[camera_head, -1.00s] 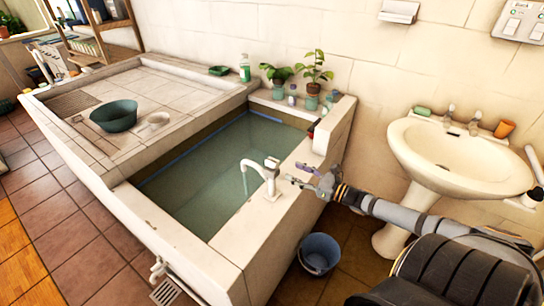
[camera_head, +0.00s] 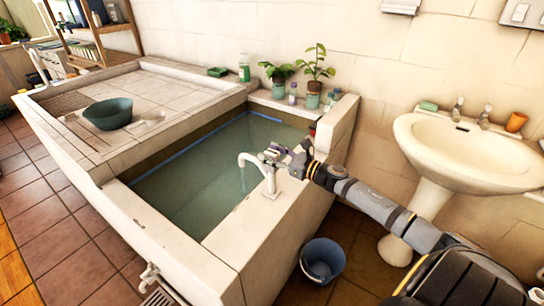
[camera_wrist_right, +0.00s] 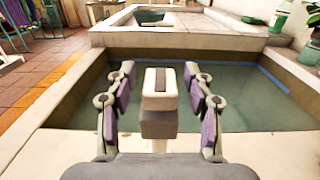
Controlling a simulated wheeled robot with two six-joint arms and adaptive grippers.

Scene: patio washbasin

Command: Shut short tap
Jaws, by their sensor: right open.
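The short white tap (camera_head: 268,172) stands on the near rim of the water-filled basin, its spout curving left. A thin stream of water (camera_head: 243,181) falls from the spout. My right gripper (camera_head: 282,154) is at the top of the tap. In the right wrist view, the tap's blocky handle (camera_wrist_right: 160,88) stands between the two open fingers of the right gripper (camera_wrist_right: 159,105), with a gap on each side. The handle is partly hidden by the gripper in the head view. My left gripper is not in view.
The basin (camera_head: 190,265) has a tiled slab on its far side with a green bowl (camera_head: 108,114). Potted plants (camera_head: 313,75) stand at the basin's back corner. A blue bucket (camera_head: 322,260) is on the floor below my right arm. A white washbasin (camera_head: 468,150) is on the right.

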